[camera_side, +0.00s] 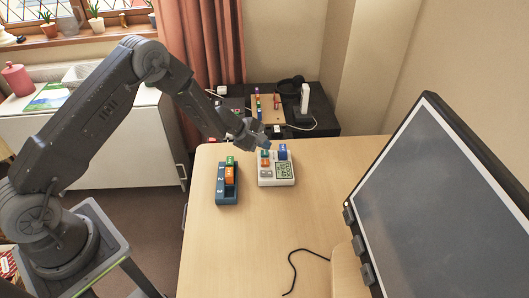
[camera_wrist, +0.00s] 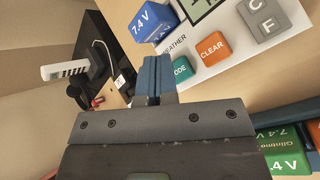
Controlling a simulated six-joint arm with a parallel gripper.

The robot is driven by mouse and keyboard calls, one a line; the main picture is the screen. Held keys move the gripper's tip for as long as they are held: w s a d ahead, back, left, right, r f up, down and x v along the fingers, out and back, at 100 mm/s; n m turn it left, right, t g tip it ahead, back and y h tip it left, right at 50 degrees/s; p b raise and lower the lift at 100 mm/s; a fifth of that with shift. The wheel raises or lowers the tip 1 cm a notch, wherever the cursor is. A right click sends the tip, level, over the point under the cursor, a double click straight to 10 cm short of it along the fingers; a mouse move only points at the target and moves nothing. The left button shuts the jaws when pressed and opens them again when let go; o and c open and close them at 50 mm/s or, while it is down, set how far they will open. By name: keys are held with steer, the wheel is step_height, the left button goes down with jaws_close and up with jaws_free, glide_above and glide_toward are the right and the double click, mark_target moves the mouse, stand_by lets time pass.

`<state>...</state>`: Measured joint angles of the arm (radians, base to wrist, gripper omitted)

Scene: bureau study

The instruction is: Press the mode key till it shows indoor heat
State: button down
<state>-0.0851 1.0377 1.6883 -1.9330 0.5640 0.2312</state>
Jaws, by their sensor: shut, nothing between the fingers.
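The white weather device (camera_side: 278,183) stands on the desk, with a grey display (camera_side: 284,171) whose reading is too small to make out. In the wrist view the display (camera_wrist: 203,8) is mostly cut off. The green mode key (camera_wrist: 182,70) is partly hidden by my fingers; only "ODE" shows. In the side view my gripper (camera_side: 265,144) is over the device's far-left corner.
A blue 7.4 V battery (camera_side: 283,152) stands at the device's far edge. A blue numbered rack (camera_side: 221,197) left of it holds a green battery (camera_side: 230,161) and an orange one (camera_side: 230,175). A large monitor (camera_side: 440,200) fills the right side. A black cable (camera_side: 293,265) lies in front.

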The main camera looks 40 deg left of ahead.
mark_target(264, 153)
steer(key=shift+f, duration=0.1)
stand_by(0.5)
steer(key=shift+f, duration=0.3)
steer(key=shift+f, duration=0.55)
stand_by(0.9)
steer(key=shift+r, duration=0.95)
steer(key=shift+r, duration=2.5)
